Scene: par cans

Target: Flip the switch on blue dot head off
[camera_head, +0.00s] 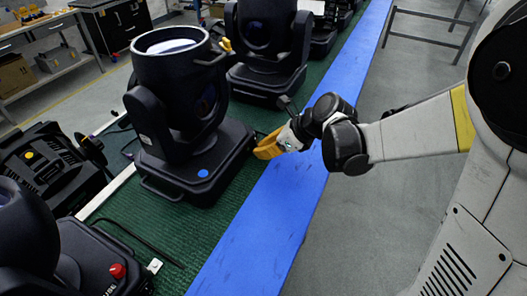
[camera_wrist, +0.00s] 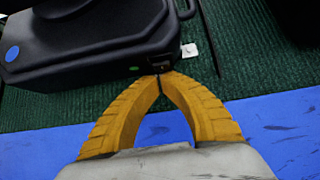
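The moving-head light with the blue dot (camera_head: 203,173) stands upright on the green mat, its lens end tilted up. In the wrist view its black base (camera_wrist: 90,50) with the blue dot (camera_wrist: 12,54) fills the upper left. My gripper (camera_head: 268,148) has yellow fingers and is at the right rear side of this base. In the wrist view the fingertips (camera_wrist: 160,76) meet and sit at the base's end face, by a small dark switch panel (camera_wrist: 160,63). I cannot tell whether they touch it. The switch position is too small to read.
A black fixture (camera_head: 45,165) lies at the left. A blue strip (camera_head: 265,230) runs along the green mat (camera_head: 170,235). Grey floor at the right is open.

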